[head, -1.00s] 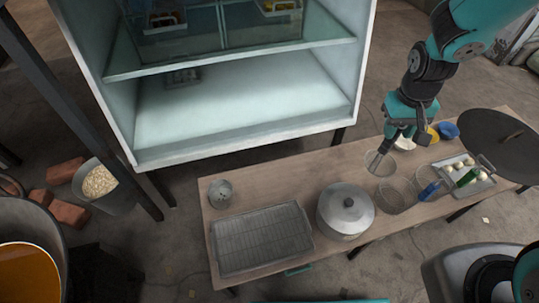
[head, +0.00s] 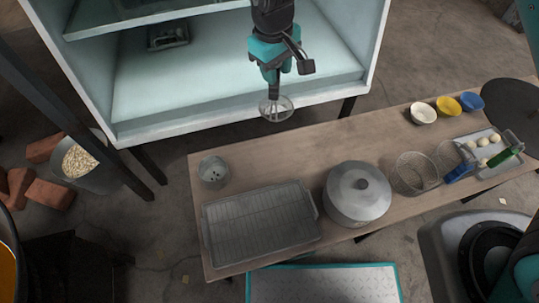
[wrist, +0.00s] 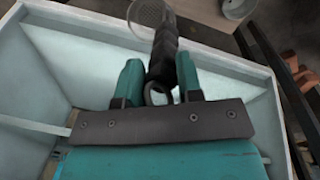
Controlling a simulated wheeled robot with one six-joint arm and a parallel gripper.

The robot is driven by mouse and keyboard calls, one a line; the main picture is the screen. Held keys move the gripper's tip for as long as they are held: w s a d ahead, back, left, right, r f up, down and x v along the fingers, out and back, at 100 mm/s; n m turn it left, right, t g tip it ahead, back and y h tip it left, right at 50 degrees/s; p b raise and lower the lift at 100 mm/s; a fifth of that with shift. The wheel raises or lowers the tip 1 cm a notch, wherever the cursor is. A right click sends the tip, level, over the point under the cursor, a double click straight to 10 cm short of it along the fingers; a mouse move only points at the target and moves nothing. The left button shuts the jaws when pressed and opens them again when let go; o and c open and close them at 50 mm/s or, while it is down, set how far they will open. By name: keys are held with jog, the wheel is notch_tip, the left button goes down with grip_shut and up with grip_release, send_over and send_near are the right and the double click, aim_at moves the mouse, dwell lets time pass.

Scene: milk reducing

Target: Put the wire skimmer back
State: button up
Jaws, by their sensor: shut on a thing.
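The wire skimmer (head: 276,108) hangs from my gripper (head: 272,78) in the head view, its round mesh head pointing down. It appears in front of the white cabinet's front edge, above and behind the table's back edge. In the wrist view my gripper (wrist: 158,85) is shut on the skimmer's black handle (wrist: 163,55), and its mesh head (wrist: 152,16) shows at the top. A round grey metal pot with holes (head: 213,172) stands at the table's back left; it also shows in the wrist view (wrist: 237,8).
The white cabinet (head: 190,117) is open-fronted, with a grey tray (head: 168,37) inside. On the wooden table (head: 290,160) are a lidded pot (head: 357,193), a rack tray (head: 262,228), wire baskets (head: 413,172) and bowls (head: 423,113). The table's back middle is clear.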

jog(key=shift+s+a+f, duration=0.2)
jog(key=shift+a, duration=0.55)
notch_tip(320, 180, down, 20)
jog(key=b, duration=0.3)
jog(key=shift+a+n, duration=0.2)
jog(key=shift+n, duration=0.1)
jog(key=shift+s, duration=0.1)
jog(key=shift+f+b, duration=0.1)
jog(key=shift+b, duration=0.25)
jog(key=o, duration=1)
jog(key=shift+o, duration=0.2)
